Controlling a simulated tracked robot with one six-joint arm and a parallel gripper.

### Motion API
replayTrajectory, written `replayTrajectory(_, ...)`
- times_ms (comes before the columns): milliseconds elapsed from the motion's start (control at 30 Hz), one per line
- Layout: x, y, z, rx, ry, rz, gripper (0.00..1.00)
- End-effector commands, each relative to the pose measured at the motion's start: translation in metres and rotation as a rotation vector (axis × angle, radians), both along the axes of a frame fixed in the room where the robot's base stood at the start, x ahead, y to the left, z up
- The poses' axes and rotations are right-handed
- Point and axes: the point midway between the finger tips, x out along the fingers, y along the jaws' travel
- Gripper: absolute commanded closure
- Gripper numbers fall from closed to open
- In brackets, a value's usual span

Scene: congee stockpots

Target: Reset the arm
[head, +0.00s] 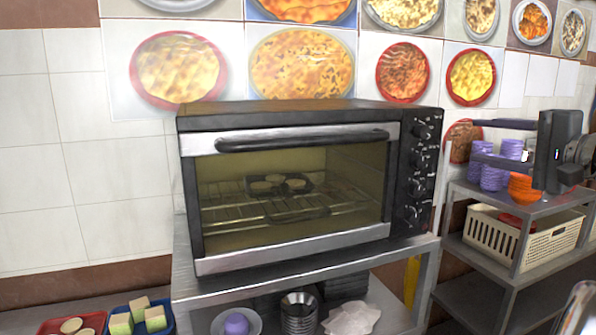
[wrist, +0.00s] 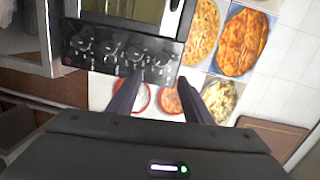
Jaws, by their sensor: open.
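My gripper (head: 468,141) is in the head view at the right, beside the toaster oven and above the metal shelf unit. Its two dark purple fingers point left and stand apart, with nothing between them. In the wrist view my gripper (wrist: 160,76) also shows open and empty, its fingers pointing toward the oven's knob panel (wrist: 120,48) and the wall pictures. The black and silver toaster oven (head: 285,258) has its door shut.
The oven stands on a metal stand (head: 300,278). Below are a purple item in a bowl (head: 236,323), stacked metal cups (head: 299,312) and trays of food cubes (head: 140,316). Purple cup stacks (head: 494,179), an orange bowl (head: 522,187) and a cream basket (head: 490,234) occupy the right shelves.

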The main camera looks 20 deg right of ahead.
Motion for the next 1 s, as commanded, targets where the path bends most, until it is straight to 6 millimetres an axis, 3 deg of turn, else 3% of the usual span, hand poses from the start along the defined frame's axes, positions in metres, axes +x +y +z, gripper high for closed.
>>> replayTrajectory(167, 0.005, 0.007, -0.004, -0.001, 0.014, 0.007, 0.54)
replayTrajectory(267, 0.015, 0.022, -0.016, -0.003, 0.051, 0.026, 0.54)
replayTrajectory(633, 0.054, 0.135, -0.107, -0.082, 0.317, 0.142, 0.54)
replayTrajectory(1000, 0.046, 0.246, -0.2, -0.276, 0.556, 0.279, 0.54)
